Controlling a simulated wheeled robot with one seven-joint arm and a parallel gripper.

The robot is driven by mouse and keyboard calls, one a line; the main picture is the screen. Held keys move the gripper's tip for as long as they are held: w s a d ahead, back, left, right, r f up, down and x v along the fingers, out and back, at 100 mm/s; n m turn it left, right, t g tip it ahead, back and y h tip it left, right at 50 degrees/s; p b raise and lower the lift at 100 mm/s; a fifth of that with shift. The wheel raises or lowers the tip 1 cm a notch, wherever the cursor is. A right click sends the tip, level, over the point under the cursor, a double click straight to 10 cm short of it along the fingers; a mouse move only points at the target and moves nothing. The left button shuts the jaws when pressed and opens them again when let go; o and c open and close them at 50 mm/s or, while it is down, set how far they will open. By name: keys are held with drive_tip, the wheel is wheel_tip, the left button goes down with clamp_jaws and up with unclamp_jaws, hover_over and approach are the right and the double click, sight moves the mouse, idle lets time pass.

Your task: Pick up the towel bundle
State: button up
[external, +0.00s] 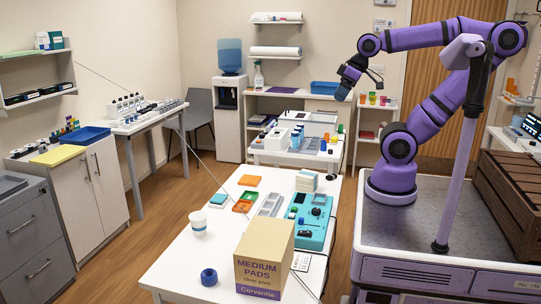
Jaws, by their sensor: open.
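A small stack of pale, thin layers with bluish edges (306,182) lies at the far right part of the front white table (185,262); it may be the towel bundle, but it is too small to be sure. My gripper (343,92) is at the end of the raised purple arm, high above and beyond the front table, pointing down. It is open, and I see nothing held in it. It is well apart from the stack.
A second crowded table (270,155) stands behind. Floor at left is clear.

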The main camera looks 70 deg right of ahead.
drive_tip(key=w+d+f+g, duration=0.2)
drive_tip(key=w+d+f, duration=0.3)
drive_tip(key=w, duration=0.4)
drive_tip(key=m+g, duration=0.3)
hover_over(307, 174)
wheel_tip(307, 174, down, 28)
drive_tip(key=shift+d+f, duration=0.2)
drive_tip(key=shift+f, duration=5.5)
drive_tip(key=shift+c, duration=0.5)
drive_tip(key=c, duration=0.6)
